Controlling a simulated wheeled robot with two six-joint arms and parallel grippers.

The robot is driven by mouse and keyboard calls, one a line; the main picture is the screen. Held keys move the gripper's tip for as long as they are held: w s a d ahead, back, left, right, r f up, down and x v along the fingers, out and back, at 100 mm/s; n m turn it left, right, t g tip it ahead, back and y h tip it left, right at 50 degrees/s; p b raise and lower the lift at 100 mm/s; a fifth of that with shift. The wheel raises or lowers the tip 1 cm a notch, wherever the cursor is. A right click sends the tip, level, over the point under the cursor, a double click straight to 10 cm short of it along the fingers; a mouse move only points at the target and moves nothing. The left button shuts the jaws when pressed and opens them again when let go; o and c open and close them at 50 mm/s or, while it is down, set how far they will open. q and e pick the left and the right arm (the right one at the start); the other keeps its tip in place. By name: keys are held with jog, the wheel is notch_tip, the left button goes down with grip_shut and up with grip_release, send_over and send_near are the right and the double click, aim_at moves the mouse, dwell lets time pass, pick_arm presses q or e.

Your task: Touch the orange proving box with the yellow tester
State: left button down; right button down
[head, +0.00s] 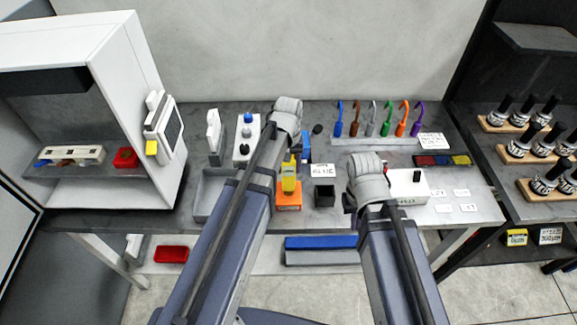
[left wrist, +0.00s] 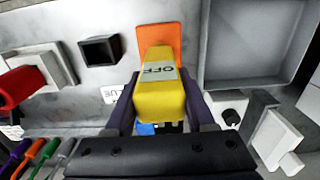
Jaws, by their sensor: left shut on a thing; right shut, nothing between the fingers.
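The yellow tester (left wrist: 160,98) carries a grey label reading OFF. It is held between the dark fingers of my left gripper (left wrist: 159,106), which is shut on it; it also shows in the head view (head: 289,178). The orange proving box (head: 289,198) sits on the table near the front edge, just below the tester in the head view. In the left wrist view the box (left wrist: 160,36) is partly covered by the tester's far end; I cannot tell whether they touch. My right gripper (head: 351,203) is shut and empty, its fingertips mostly hidden by its arm.
A small black open box (head: 325,195) stands right of the orange box, with a white label card (head: 322,171) behind it. A grey tray (head: 205,195) lies to the left. A white box (head: 407,184) is beside my right arm. Coloured hooks (head: 386,118) stand at the back.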

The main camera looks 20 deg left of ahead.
pick_arm(q)
jog(key=shift+f+b, duration=0.5)
dwell(0.8)
jog(key=shift+s, duration=0.1)
dwell(0.7)
jog(key=shift+r+p, duration=0.5)
jog(key=shift+p, duration=0.05)
notch_tip(320, 180, up, 6)
jog(key=p, duration=0.6)
jog(key=shift+f, duration=0.1)
